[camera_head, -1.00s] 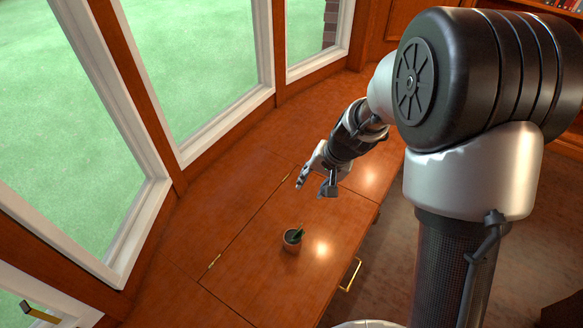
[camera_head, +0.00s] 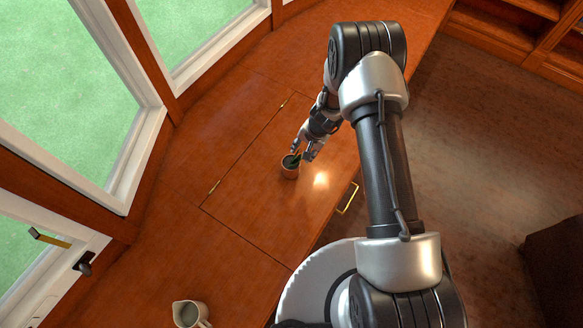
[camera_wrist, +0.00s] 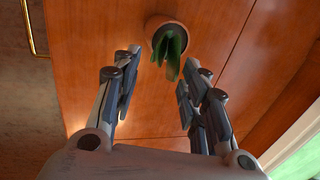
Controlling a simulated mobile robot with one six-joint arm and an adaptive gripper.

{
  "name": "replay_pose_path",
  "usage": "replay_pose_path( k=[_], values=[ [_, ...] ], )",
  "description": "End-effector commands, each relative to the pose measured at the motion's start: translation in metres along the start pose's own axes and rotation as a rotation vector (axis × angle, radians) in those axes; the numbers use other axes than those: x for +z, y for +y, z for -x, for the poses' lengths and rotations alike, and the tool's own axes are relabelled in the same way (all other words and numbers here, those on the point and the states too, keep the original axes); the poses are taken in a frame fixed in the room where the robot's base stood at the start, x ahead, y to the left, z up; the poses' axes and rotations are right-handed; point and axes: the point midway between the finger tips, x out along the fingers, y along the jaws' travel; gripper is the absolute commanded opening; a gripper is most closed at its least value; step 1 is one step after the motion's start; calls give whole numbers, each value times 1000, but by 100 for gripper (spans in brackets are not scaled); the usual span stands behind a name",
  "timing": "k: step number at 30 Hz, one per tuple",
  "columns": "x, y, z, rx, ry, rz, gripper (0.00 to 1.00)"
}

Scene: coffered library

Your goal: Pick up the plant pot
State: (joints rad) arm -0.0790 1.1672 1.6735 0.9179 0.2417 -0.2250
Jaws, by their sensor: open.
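The plant pot (camera_head: 290,172) is a small terracotta pot with a green plant, upright on the wooden window bench. My gripper (camera_head: 304,151) is open just behind and above it in the head view, its fingers close to the plant. In the wrist view the pot (camera_wrist: 157,24) shows near the top centre, with green leaves (camera_wrist: 172,52) sticking out toward the camera. There my gripper's fingers (camera_wrist: 158,72) are spread, one left and the others right of the leaves. The pot lies just beyond the fingertips, and nothing is held.
The bench (camera_head: 240,225) has a hinged panel and a brass handle (camera_head: 348,197) on its front edge. A white jug (camera_head: 190,314) stands at the near end. Windows (camera_head: 75,95) line the left side. The bench around the pot is clear.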

Motion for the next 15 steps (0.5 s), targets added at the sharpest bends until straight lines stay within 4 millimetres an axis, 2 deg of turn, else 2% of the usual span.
replay_pose_path(
  k=[1,3,6,11,15],
  values=[
    [0,1,-14,1,-1,0,40],
    [0,0,-25,0,-1,0,40],
    [0,0,-36,0,0,0,40],
    [1,-1,-44,0,-1,0,40],
    [4,-5,-63,0,-1,2,40]
  ],
)
